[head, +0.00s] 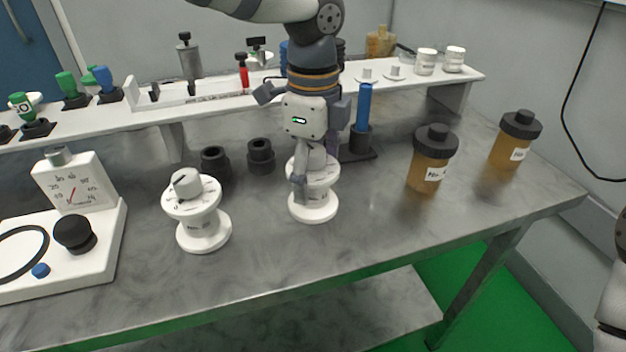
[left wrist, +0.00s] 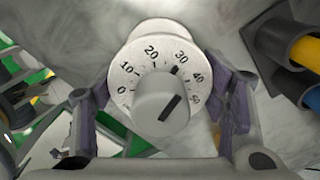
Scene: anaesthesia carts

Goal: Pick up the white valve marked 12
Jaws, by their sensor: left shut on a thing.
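A white spool-shaped valve (head: 319,208) stands upright at the middle of the grey table, with my left gripper (head: 308,176) over it from above. The left gripper's fingers are shut on its sides, and its dial (left wrist: 150,55), numbered 0 to 50 with a grey knob, faces the left wrist camera. Its base appears to be on the table. Its side marking is hidden by the gripper. A second white valve (head: 204,230) stands apart to the left; its label is too small to read.
Two black sockets (head: 261,157) stand behind the valves. A blue cylinder in a black holder (head: 360,143) is close behind right. Brown jars (head: 427,172) stand to the right. A white gauge box (head: 75,182) is at left, and a raised shelf (head: 205,108) runs behind. The front table edge is clear.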

